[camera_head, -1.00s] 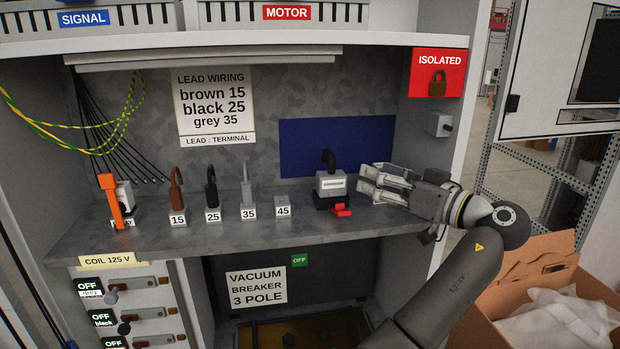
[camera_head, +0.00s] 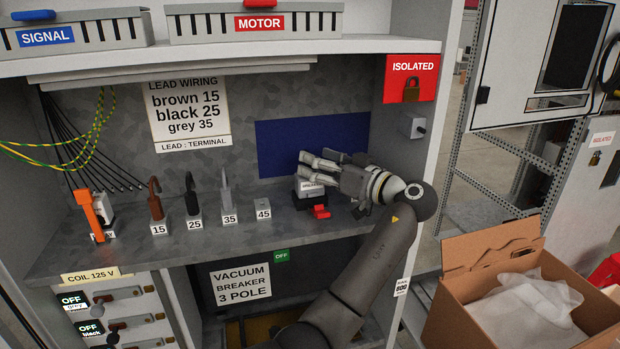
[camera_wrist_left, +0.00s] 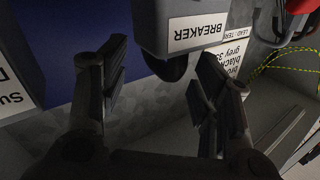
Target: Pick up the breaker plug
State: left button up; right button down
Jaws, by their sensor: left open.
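The breaker plug (camera_head: 311,190) is a small grey block with a white label, standing in a black base with a red lever (camera_head: 320,212) on the cabinet shelf. My left gripper (camera_head: 316,163) is open at the top of the plug and hides its upper part and black cable end in the head view. In the left wrist view the plug (camera_wrist_left: 179,18) appears upside down with its BREAKER label. The open fingers of the left gripper (camera_wrist_left: 158,82) are spread either side of its black rounded end, with no clear contact. My right gripper is not in view.
Numbered leads stand left of the plug, including the grey lead (camera_head: 227,192) and terminal block 45 (camera_head: 263,209). A blue panel (camera_head: 275,150) is on the back wall. The upper shelf (camera_head: 230,45) overhangs. An open cardboard box (camera_head: 460,310) stands at the right.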

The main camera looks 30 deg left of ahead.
pick_arm(q)
jog(key=shift+w+a+r+p, duration=0.15)
jog(key=shift+a+p, duration=0.3)
jog(key=shift+a, duration=0.7)
jog(key=shift+a+f, duration=0.2)
jog(key=shift+a, duration=0.05)
jog(key=shift+d, duration=0.2)
jog(key=c, duration=0.5)
jog(key=shift+w, duration=0.1)
grip_shut()
